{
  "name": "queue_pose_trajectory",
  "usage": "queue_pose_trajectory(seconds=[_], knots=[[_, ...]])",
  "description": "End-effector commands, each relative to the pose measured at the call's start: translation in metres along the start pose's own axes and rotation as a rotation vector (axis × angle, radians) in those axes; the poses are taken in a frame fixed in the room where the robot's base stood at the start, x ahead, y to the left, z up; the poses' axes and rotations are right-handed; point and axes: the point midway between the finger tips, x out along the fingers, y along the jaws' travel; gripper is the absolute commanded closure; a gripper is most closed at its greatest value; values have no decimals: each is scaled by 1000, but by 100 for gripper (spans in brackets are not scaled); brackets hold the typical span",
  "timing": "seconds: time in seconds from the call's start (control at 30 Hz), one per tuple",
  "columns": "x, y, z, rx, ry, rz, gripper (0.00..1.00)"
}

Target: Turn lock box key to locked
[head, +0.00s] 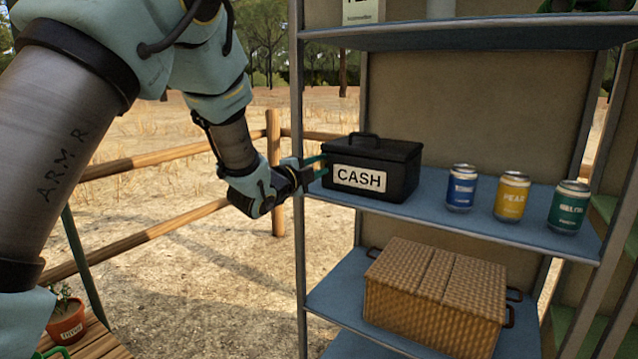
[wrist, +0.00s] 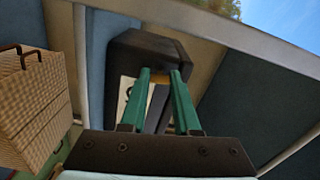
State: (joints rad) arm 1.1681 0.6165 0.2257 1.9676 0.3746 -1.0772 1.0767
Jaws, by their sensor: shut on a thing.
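The lock box is a black box (head: 385,158) with a top handle and a white CASH label. It sits at the left end of the blue middle shelf, and its dark body also shows in the wrist view (wrist: 140,48). My gripper (head: 318,165) is at the box's left end, its green fingers pointing at that side. In the wrist view my gripper (wrist: 160,76) is shut on a small brass-coloured bit, seemingly the key (wrist: 160,77), against the box. The fingers hide most of the key, so I cannot tell its turn angle.
A blue can (head: 461,188), a yellow can (head: 512,196) and a green can (head: 568,207) stand right of the box. A wicker basket (head: 435,298) is on the shelf below. The shelf's left front post (head: 298,120) is close beside my gripper.

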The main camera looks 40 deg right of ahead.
Motion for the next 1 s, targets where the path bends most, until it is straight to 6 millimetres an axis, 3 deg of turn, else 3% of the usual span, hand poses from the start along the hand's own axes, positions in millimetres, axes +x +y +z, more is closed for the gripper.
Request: queue_pose_trajectory(seconds=[0.03,0.4,0.9,0.93,1.0], knots=[[0,6,1,29,0,1,100],[0,4,1,167,-1,5,100],[0,2,0,184,-1,5,100],[0,2,0,184,-1,4,69],[0,2,0,183,-1,4,61]])
